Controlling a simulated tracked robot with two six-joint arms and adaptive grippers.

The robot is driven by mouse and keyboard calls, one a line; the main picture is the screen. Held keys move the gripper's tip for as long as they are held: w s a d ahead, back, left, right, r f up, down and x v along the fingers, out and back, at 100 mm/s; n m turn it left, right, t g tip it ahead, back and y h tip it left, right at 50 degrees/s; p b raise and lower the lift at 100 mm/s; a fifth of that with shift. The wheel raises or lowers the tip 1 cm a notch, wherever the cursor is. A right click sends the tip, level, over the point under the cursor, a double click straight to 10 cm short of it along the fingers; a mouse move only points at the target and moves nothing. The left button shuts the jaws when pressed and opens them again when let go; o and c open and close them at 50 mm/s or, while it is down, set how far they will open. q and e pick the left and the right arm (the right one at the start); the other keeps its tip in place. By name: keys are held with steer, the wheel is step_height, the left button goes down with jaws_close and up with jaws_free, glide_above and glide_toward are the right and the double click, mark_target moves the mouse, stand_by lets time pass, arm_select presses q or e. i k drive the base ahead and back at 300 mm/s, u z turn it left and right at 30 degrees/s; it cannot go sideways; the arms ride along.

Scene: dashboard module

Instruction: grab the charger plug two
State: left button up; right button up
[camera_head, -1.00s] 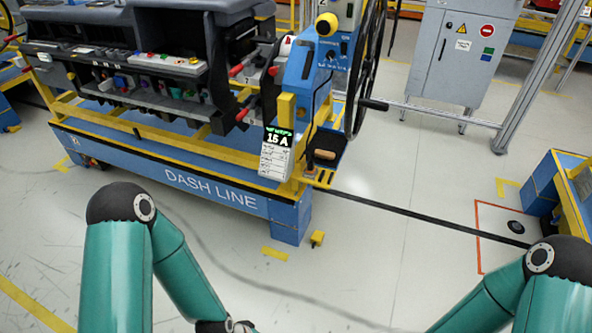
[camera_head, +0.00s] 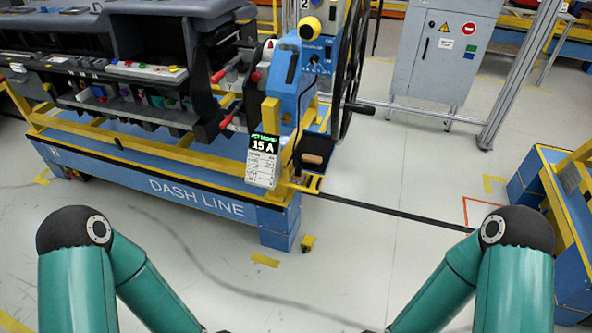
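I cannot pick out charger plug two for certain in this view. My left arm (camera_head: 78,280) and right arm (camera_head: 512,280) rise from the bottom edge. Their forearms run down out of the picture, so both grippers are hidden below the frame.
The blue and yellow DASH LINE stand (camera_head: 200,200) carries a dark dashboard module (camera_head: 100,45) and a 15 A tag (camera_head: 262,160). A large black wheel (camera_head: 350,70) stands beside it. A grey cabinet (camera_head: 440,50) is behind. A blue-yellow bench (camera_head: 555,200) is at right. Pale floor (camera_head: 380,235) is open between.

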mark_target(298, 175)
steer(key=i, duration=0.9)
